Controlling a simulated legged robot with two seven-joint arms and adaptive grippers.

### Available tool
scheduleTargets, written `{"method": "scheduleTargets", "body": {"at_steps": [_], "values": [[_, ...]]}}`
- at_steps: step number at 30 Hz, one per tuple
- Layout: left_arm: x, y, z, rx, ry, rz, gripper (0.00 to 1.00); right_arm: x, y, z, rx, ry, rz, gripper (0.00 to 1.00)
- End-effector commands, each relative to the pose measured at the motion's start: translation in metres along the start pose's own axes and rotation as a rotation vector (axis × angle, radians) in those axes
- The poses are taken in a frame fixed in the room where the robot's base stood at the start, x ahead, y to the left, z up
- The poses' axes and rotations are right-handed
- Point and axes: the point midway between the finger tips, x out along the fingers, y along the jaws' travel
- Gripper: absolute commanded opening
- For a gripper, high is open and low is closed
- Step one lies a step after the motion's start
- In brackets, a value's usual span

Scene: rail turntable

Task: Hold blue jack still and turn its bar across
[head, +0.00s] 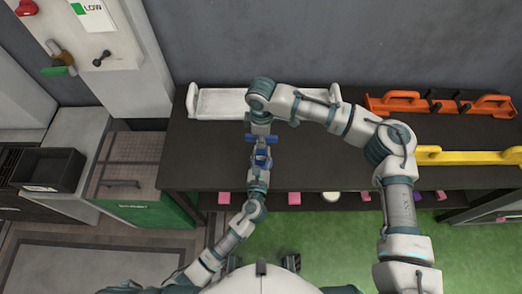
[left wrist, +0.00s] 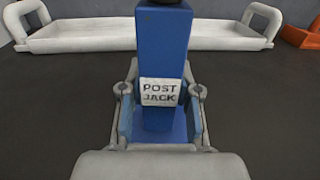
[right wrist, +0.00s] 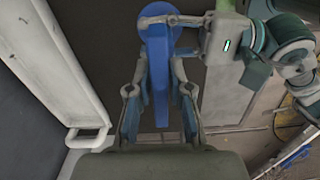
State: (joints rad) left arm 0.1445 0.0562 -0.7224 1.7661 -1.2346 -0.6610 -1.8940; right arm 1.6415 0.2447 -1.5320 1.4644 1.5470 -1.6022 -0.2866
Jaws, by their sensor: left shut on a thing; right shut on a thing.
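The blue jack (head: 262,152) stands on the dark table between my two grippers, mostly covered by them in the head view. In the left wrist view its upright blue post (left wrist: 163,45) carries a "POST JACK" label. My left gripper (left wrist: 160,115) is shut around the lower post, one finger on each side. In the right wrist view the blue bar (right wrist: 157,60) runs lengthwise from the round blue part at the top down between the fingers. My right gripper (right wrist: 160,105) is shut on the bar from above. The dark top of the post is cut off in the left wrist view.
A white tray (head: 222,102) lies behind the jack along the wall. Orange (head: 395,103) and yellow (head: 465,157) handled pieces lie on the table to the right. A shelf below the front edge holds several small pink items. The table left of the jack is clear.

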Motion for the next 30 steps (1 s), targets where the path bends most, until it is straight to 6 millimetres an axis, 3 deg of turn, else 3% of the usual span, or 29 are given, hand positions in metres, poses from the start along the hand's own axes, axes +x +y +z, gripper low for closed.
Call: {"method": "scheduleTargets", "body": {"at_steps": [6,15,22,30], "values": [[-0.0007,-0.0011,-0.0003,0.000,0.000,-0.002,0.00,0.0006,0.0016,0.0006,-0.220,0.000,0.003,0.00],[-0.0008,-0.0013,-0.0003,0.000,0.000,-0.003,0.00,0.0008,0.0021,0.0010,-0.247,-0.001,0.004,0.00],[-0.0010,-0.0015,-0.0003,0.000,0.000,-0.003,0.00,0.0010,0.0022,0.0009,-0.486,0.000,0.004,0.00],[-0.0011,-0.0017,-0.0002,0.000,0.000,-0.004,0.00,0.0009,0.0029,0.0015,-0.519,-0.003,0.006,0.00]]}}
